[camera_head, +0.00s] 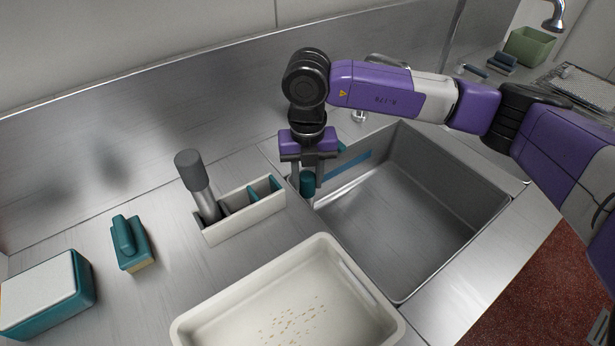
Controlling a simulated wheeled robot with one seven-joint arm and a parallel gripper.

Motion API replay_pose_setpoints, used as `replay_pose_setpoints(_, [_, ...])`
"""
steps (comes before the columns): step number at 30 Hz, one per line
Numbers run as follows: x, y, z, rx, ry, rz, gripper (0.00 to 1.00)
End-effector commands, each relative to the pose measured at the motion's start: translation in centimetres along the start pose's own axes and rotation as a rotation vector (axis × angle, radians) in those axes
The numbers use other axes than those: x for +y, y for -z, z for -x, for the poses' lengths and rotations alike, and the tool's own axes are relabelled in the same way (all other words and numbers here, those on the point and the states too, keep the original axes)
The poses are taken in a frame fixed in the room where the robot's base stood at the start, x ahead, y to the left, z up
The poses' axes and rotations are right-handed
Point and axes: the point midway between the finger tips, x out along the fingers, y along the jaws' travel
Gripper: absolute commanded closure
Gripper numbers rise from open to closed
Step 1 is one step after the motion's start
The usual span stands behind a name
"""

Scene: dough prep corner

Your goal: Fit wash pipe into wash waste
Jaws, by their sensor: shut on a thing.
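My gripper (306,176) points down over the left back corner of the sink basin (415,205). It is shut on a short teal cylinder, which I take to be the top of the wash pipe (307,186). The pipe's lower end does not show clearly. I cannot tell whether it touches anything below. The wash waste cannot be made out; the gripper and basin wall may hide it.
A pale caddy (243,226) left of the sink holds a grey, dark-topped cylinder (193,178). A cream tray (210,317) with crumbs lies in front. A teal-handled brush (130,243) and teal box (73,290) stand left. A green tub (530,47) is far right.

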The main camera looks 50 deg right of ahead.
Motion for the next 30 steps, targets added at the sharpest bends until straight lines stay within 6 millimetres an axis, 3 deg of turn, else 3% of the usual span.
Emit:
replay_pose_setpoints(2, [0.0, 0.0, -0.3, 0.000, 0.000, 0.000, 1.00])
replay_pose_setpoints(3, [0.0, 0.0, -0.2, 0.000, 0.000, 0.000, 0.61])
replay_pose_setpoints(6, [0.0, 0.0, -0.1, 0.000, 0.000, 0.000, 0.42])
replay_pose_setpoints(20, [0.3, 0.0, 0.1, -0.001, -0.006, 0.002, 0.42])
replay_pose_setpoints(30, [0.4, 0.1, 2.6, 0.000, -0.009, 0.006, 0.42])
